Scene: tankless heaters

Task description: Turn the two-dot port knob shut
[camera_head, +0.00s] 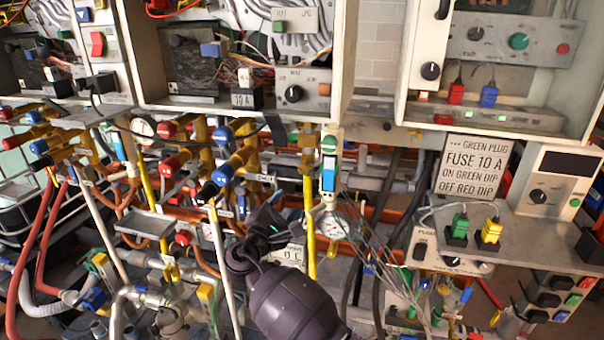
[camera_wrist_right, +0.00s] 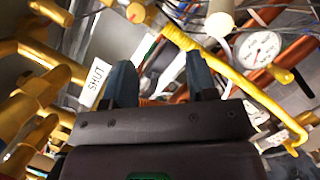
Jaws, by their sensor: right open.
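My right gripper (camera_head: 264,222) reaches up from the bottom centre in the head view, in front of the pipes below the left cabinets. In the right wrist view its two blue-grey fingers (camera_wrist_right: 162,82) stand apart with nothing held between them. Brass valves with red, blue and black ends, such as a blue-ended one (camera_head: 223,174), lie up and left of it. I cannot tell which knob has the two-dot mark; no dots are readable. A tilted "SHUT" label (camera_wrist_right: 95,82) shows left of the fingers in the wrist view. My left gripper is not in view.
A yellow pipe (camera_wrist_right: 240,82) crosses just beyond the right finger. A white pipe (camera_head: 221,262) and a yellow pipe (camera_head: 309,215) run close by. Thin wires and a shelf (camera_head: 520,257) crowd the right.

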